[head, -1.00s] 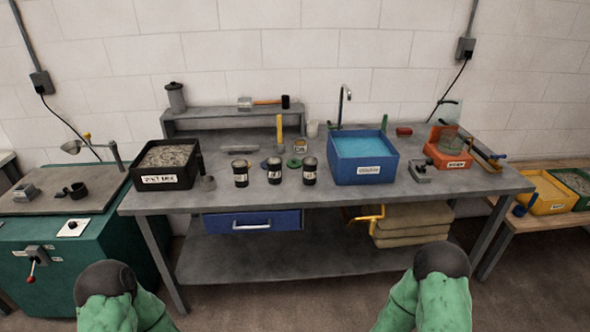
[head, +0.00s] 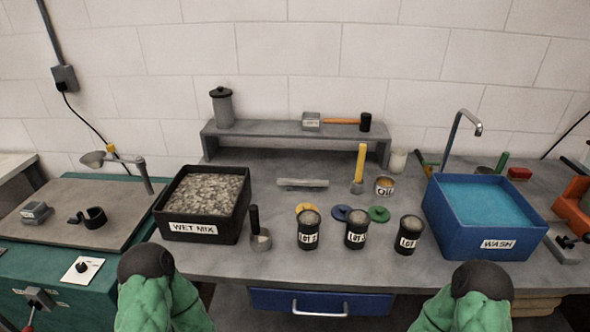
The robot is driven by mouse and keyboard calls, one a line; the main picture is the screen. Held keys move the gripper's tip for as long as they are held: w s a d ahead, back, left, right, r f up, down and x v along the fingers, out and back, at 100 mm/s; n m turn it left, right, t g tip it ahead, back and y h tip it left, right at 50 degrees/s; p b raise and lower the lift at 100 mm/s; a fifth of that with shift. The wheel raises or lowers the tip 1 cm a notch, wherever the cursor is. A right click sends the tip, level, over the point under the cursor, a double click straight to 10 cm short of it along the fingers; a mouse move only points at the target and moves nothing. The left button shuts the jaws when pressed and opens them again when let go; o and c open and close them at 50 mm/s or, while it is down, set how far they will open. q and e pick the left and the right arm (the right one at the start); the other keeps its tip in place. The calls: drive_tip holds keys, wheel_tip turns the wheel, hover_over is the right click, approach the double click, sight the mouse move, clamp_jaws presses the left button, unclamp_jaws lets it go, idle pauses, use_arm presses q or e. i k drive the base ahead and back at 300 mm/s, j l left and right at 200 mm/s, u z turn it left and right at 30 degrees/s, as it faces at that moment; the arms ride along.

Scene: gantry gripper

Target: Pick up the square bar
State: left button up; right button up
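A grey bar (head: 303,183), which looks like the square bar, lies flat on the workbench (head: 330,262), in front of the low shelf. It lies nearly left to right, and nothing covers it. Green parts of my two arms with dark rounded ends show at the bottom left and bottom right, well in front of the bar. Neither gripper can be seen, so nothing shows of what they hold.
A black WET MIX tub (head: 165,228) stands left of the bar, with a scoop (head: 260,240) beside it. Several dark LOT cups (head: 309,232) and coloured lids stand nearer me. A yellow-handled tool (head: 361,163) and OIL tin (head: 384,187) are right, then a blue WASH tub (head: 487,240).

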sight(280, 182)
drive_tip(key=i+j, duration=0.15)
drive_tip(key=i, duration=0.2)
drive_tip(key=k, duration=0.25)
drive_tip(key=k+z, duration=0.2)
drive_tip(key=z, duration=0.25)
drive_tip(key=k+l+z, duration=0.1)
drive_tip(key=k+z, duration=0.15)
drive_tip(key=z, duration=0.25)
drive_tip(key=j+z, duration=0.3)
drive_tip(key=k+j+z, duration=0.25)
drive_tip(key=j, duration=0.15)
drive_tip(key=j+z, duration=0.3)
drive_tip(key=k+j+z, duration=0.3)
drive_tip(key=j, duration=0.2)
